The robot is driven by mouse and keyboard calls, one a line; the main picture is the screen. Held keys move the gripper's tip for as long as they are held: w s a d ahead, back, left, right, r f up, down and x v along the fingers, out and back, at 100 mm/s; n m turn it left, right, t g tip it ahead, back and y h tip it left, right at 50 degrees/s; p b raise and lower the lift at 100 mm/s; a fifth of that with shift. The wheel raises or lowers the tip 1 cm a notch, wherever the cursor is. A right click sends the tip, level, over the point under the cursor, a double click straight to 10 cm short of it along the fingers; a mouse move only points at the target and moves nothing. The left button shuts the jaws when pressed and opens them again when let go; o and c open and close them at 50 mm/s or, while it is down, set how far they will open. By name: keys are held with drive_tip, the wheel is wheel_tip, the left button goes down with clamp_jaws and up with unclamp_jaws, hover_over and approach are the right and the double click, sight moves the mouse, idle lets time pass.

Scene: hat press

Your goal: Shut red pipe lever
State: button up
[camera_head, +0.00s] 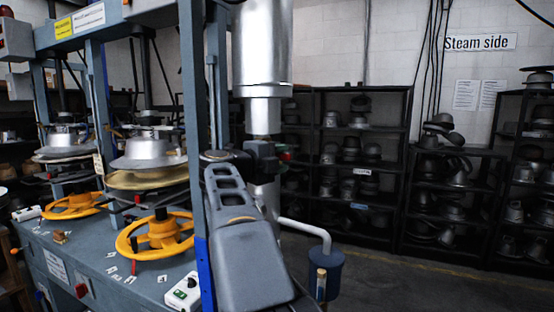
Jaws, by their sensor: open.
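A small red piece (285,156), which looks like the end of the red pipe lever, shows at the right side of the vertical silver pipe (264,115). Most of the lever is hidden, and I cannot tell its angle. My grey slotted arm rises from the bottom middle to a dark wrist. My gripper (262,158) appears as a dark shape in front of the pipe, just left of the red piece. Its jaws are open, but the fingers are hard to make out. I cannot tell whether it touches the lever.
The blue-grey press (180,262) stands at left with yellow handwheels (160,233) and a post close to my arm. A bent pipe enters a blue canister (325,275) at lower right. Black hat shelves (408,125) line the back wall. Floor is clear at right.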

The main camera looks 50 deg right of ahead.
drive_tip(key=w+a+b, duration=0.1)
drive_tip(key=w+a, duration=0.1)
drive_tip(key=a, duration=1.1)
drive_tip(key=shift+a+b, duration=0.35)
drive_tip(key=shift+b, duration=0.05)
